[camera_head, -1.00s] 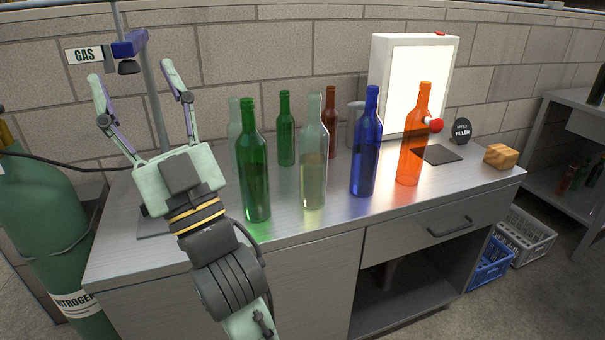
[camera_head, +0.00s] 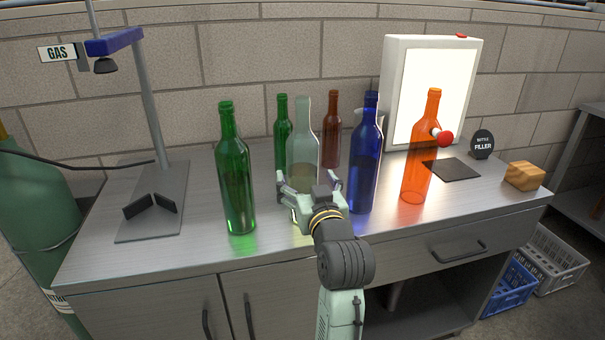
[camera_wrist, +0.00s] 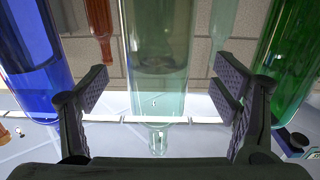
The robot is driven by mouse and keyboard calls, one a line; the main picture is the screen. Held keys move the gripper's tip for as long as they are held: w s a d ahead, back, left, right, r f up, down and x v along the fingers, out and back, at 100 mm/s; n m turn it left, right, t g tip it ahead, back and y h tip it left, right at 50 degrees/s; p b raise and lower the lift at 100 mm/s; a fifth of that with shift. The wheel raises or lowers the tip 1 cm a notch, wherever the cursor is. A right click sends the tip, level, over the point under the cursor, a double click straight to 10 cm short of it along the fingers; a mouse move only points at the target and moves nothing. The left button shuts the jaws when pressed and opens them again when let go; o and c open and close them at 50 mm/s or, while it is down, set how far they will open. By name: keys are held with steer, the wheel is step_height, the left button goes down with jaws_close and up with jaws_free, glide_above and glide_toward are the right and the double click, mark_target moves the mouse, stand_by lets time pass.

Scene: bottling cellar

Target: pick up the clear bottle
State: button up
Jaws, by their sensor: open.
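The clear bottle (camera_head: 303,140) stands upright on the steel bench, with pale liquid inside. My gripper (camera_head: 308,182) is low at its front, one finger on each side; its palm and my wrist hide the bottle's lower part. In the wrist view the clear bottle (camera_wrist: 157,85) fills the middle between the two spread fingers (camera_wrist: 160,92). Gaps show on both sides of it. The gripper is open and holds nothing.
A green bottle (camera_head: 237,175) stands left and a blue bottle (camera_head: 365,155) close on the right. Green (camera_head: 283,120) and brown (camera_head: 331,125) bottles stand behind. Farther right are an orange bottle (camera_head: 416,150), a lit panel (camera_head: 400,75) and a wooden block (camera_head: 524,176).

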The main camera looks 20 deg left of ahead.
mark_target(304, 132)
steer(key=p+x, duration=0.1)
steer(key=x, duration=0.3)
steer(key=shift+w+a+f, duration=0.1)
steer(key=shift+w+f, duration=0.05)
steer(key=shift+w, duration=0.3)
steer(key=shift+c, duration=0.5)
steer(key=c, duration=1.6)
step_height(304, 132, up, 10)
steer(key=shift+r, duration=0.1)
